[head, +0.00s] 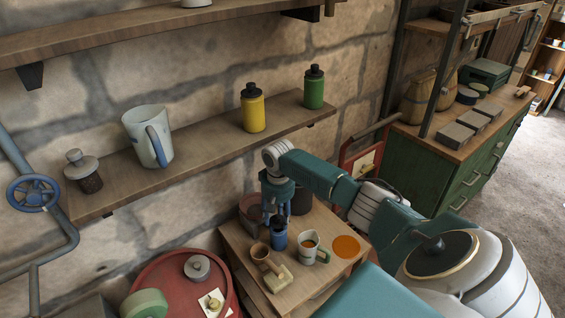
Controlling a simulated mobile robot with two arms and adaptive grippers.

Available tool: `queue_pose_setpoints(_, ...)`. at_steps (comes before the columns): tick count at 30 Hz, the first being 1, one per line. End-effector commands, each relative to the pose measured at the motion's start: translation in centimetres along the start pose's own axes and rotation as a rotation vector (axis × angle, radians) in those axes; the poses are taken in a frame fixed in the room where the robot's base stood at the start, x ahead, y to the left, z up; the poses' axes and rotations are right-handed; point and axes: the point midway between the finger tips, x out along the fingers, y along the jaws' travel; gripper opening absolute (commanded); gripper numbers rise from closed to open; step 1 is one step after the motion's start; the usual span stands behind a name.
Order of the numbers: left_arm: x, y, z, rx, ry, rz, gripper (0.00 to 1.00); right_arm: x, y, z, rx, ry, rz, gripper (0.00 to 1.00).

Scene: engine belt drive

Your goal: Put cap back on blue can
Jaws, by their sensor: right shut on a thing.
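The blue can (279,239) stands upright on the small wooden table below the wall shelf, in the head view. My right gripper (277,212) points down directly over the can and is shut on the dark cap (277,223). The fingers hide much of the cap. The cap is at the can's top, roughly in line with it; I cannot tell whether it touches the can or sits just above. My left gripper is not in view.
Dark containers stand close behind my gripper. Yellow (253,112) and green (314,90) bottles stand on the shelf above.

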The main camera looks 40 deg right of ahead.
Motion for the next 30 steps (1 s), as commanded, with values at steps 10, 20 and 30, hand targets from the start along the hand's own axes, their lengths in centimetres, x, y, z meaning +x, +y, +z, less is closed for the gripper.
queue_pose_setpoints(10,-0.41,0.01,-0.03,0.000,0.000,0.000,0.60,-0.05,0.00,0.00,-0.001,0.001,-0.001,0.30)
queue_pose_setpoints(20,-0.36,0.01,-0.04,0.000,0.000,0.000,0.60,0.08,-0.01,0.01,-0.001,0.001,-0.001,0.30)
queue_pose_setpoints(30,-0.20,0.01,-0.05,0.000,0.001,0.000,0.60,0.56,-0.03,0.00,-0.002,0.002,-0.002,0.30)
